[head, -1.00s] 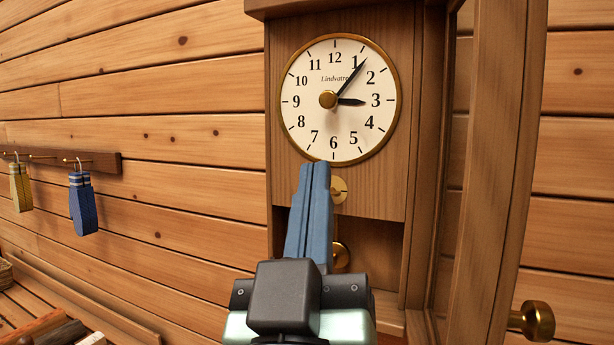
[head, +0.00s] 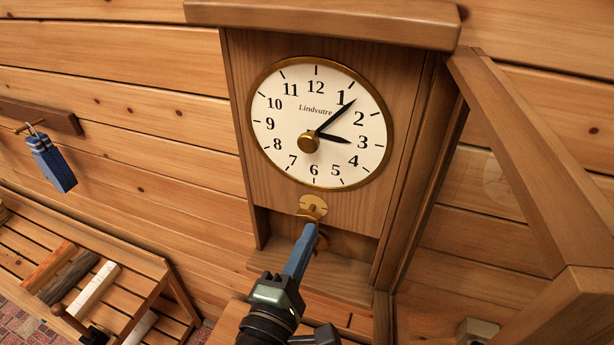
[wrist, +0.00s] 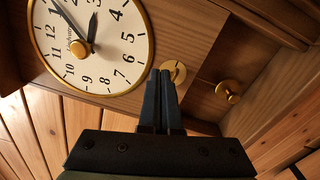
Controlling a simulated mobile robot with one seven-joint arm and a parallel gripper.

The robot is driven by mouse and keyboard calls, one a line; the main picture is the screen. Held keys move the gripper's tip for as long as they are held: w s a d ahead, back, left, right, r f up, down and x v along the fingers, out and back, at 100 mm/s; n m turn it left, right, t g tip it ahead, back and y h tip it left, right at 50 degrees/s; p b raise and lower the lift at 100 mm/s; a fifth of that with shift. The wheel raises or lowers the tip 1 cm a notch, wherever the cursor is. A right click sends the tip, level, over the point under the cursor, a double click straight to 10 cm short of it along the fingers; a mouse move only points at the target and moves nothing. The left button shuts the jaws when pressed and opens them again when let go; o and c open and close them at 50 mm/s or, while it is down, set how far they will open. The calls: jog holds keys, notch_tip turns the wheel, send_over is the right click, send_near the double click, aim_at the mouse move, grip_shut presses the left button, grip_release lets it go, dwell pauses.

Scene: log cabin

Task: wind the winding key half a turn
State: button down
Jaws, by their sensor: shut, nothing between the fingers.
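The wall clock (head: 245,150) has a white dial (head: 340,160) with black hands and a brass centre. A small brass winding key (head: 313,206) on a round plate sits below the dial on the wooden front; it shows in the wrist view (wrist: 173,72) too, partly behind my fingertips. My gripper (head: 309,229) has its blue fingers together and empty. The fingertips are just below and in front of the key; whether they touch it I cannot tell. In the wrist view my gripper (wrist: 160,73) points at the key's plate.
The clock's wooden door frame (head: 530,150) stands open on the right. A round brass pendulum bob (wrist: 228,92) hangs in the opening below the key. A bench (head: 140,255) with logs is at lower left. A blue item (head: 52,165) hangs from a rail.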

aim_at(310, 213)
jog(key=shift+w+d+n+p, duration=0.25)
jog(key=shift+w+n+p, duration=0.3)
jog(key=shift+w, duration=0.2)
jog(key=shift+w+d+n+p, duration=0.3)
jog(key=shift+w+n+p, duration=0.2)
jog(key=shift+w, duration=0.3)
jog(key=shift+w+d+n+p, duration=0.25)
jog(key=shift+w+n+p, duration=0.25)
jog(key=shift+w, duration=0.25)
jog(key=shift+w+a+f+b, duration=0.1)
jog(key=shift+a+f+b, duration=0.25)
jog(key=shift+f+b, duration=0.2)
jog(key=shift+d+f+b, duration=0.2)
jog(key=shift+f+b, duration=0.05)
jog(key=shift+b, duration=0.05)
jog(key=shift+s+d+f+b, duration=0.2)
jog(key=shift+d+f+b, duration=0.05)
jog(key=shift+f+b, duration=0.25)
jog(key=shift+f, duration=0.1)
jog(key=shift+d, duration=0.15)
dwell(0.5)
